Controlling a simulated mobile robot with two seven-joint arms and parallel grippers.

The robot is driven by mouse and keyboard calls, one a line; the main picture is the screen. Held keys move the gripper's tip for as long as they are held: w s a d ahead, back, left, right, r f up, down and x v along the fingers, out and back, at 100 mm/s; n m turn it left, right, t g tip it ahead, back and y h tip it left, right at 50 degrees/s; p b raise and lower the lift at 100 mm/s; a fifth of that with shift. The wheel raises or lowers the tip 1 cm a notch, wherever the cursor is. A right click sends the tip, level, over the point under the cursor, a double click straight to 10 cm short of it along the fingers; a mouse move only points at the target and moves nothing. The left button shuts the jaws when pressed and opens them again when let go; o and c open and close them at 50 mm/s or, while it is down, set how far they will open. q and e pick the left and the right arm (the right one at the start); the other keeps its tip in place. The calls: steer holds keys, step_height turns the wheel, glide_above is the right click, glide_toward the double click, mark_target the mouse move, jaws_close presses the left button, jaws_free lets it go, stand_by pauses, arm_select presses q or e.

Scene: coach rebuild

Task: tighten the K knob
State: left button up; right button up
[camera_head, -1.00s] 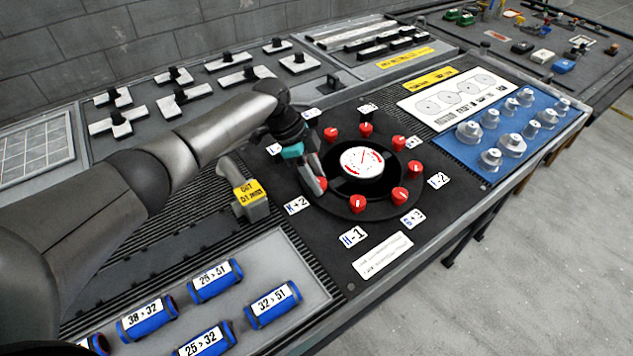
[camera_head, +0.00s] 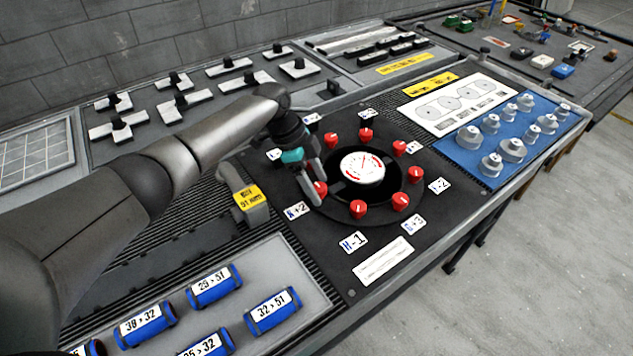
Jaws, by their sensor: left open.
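The K knob (camera_head: 320,188) is a red knob on the left side of a black round dial plate. The label K +2 (camera_head: 297,210) lies just below and left of it. My left gripper (camera_head: 315,185) points down at this knob from the upper left, with its fingers open. One finger hides the knob's left side; I cannot tell whether it touches. A white round gauge (camera_head: 362,168) with a red scale sits in the middle of the ring of red knobs. My right gripper is not in view.
Other red knobs (camera_head: 358,209) stand close around the ring. A grey block with a yellow tag (camera_head: 249,197) stands left of the plate. Blue labelled cylinders (camera_head: 272,310) lie in front. A blue mat with grey knobs (camera_head: 470,158) is at right.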

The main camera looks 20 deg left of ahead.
arm_select(q)
steer(key=p+v, duration=0.2)
steer(key=v, duration=1.3)
steer(key=shift+r, duration=0.15)
steer(key=shift+a, duration=0.1)
